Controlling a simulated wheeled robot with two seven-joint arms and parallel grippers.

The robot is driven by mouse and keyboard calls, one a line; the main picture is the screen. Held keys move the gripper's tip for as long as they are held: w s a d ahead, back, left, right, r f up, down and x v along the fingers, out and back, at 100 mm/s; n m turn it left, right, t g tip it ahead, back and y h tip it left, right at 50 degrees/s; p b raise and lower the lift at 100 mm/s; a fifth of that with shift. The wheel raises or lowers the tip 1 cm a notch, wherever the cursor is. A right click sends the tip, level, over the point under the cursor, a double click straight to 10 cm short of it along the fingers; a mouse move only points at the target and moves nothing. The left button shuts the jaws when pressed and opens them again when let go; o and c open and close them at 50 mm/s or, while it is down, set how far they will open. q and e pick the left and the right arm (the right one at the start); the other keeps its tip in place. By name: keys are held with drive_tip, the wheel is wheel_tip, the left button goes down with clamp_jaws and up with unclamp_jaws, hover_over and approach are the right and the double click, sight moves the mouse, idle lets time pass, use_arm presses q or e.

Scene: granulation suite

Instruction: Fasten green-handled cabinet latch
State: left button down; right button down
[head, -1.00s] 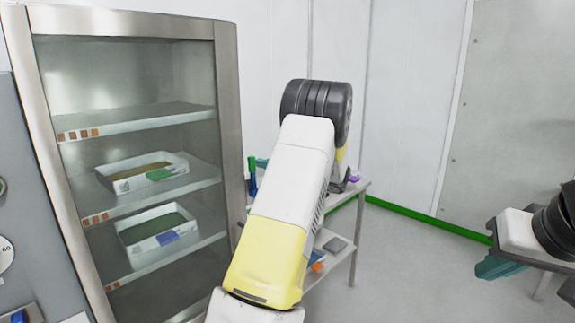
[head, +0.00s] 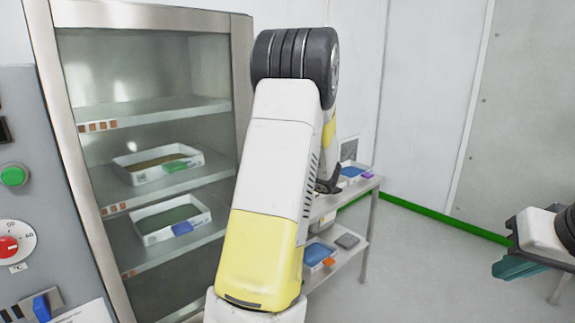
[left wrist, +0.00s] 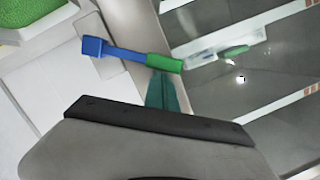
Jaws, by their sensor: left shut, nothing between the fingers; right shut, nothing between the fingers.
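The latch shows in the left wrist view as a bar with a blue end (left wrist: 95,46) and a green handle (left wrist: 163,63). It reaches from a grey plate across to the metal edge of the cabinet. My left gripper (left wrist: 163,80) has its teal fingers shut and empty, right at the green handle; I cannot tell whether they touch it. In the head view my left arm hides the latch and left gripper. The glass-fronted cabinet (head: 242,75) stands at left. My right gripper (head: 512,267) is shut and empty at the right edge, far from the cabinet.
Two white trays, an upper one (head: 122,172) and a lower one (head: 147,238), sit on shelves behind the glass. A control panel (head: 25,110) is at far left. A metal side table (head: 366,190) with blue trays stands right of the cabinet. Floor at right is clear.

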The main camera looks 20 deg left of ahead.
use_arm(q)
drive_tip(key=s+a+f+n, duration=0.1)
drive_tip(key=s+f+n, duration=0.1)
drive_tip(key=f, duration=0.3)
drive_tip(key=shift+s+a+f+t+h, duration=0.2)
drive_tip(key=shift+s+f+t+h, duration=0.15)
drive_tip(key=shift+s, duration=0.4)
